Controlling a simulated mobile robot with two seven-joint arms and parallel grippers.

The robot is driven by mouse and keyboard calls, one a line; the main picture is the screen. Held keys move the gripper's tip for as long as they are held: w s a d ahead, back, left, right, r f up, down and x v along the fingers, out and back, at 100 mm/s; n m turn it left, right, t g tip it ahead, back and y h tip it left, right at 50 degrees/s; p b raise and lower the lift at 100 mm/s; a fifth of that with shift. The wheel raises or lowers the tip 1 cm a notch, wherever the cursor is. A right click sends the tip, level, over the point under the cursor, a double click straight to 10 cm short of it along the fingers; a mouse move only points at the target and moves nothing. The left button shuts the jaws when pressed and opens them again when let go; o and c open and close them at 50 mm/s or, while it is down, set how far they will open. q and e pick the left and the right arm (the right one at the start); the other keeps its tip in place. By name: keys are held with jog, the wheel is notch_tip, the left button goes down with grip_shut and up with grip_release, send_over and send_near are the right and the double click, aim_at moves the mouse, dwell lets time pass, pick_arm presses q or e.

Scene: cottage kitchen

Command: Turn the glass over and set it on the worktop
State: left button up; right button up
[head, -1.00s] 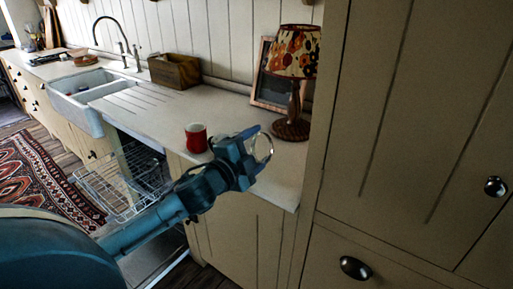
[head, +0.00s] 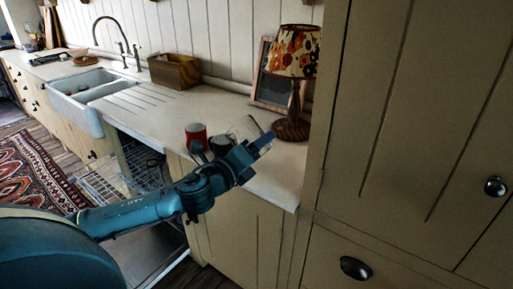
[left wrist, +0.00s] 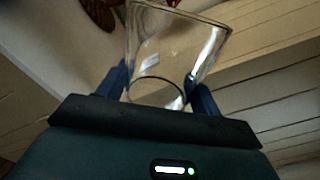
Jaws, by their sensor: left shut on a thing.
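The clear glass (head: 242,128) is in my left gripper (head: 236,147), at the front part of the worktop (head: 160,118), between the red cup and the lamp. It looks tilted in the head view, partly hidden behind the gripper. In the left wrist view the glass (left wrist: 178,48) sits between the two blue fingers (left wrist: 163,88), its wider end away from the palm and its narrower end near it. The gripper is shut on the glass. I cannot tell whether the glass touches the worktop. My right gripper is in neither view.
A red cup (head: 196,133) stands close left of the glass. A table lamp (head: 292,80) and a leaning frame (head: 268,84) stand to the right and behind. A wooden box (head: 175,71) and sink (head: 92,87) are farther left. An open dishwasher rack (head: 105,187) is below.

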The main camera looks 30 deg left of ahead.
pick_arm(q)
jog(key=shift+m, duration=1)
jog(key=m, duration=0.3)
jog(key=shift+r, duration=0.1)
jog(key=m, duration=0.3)
jog(key=shift+m, duration=0.4)
jog(key=shift+m, duration=0.8)
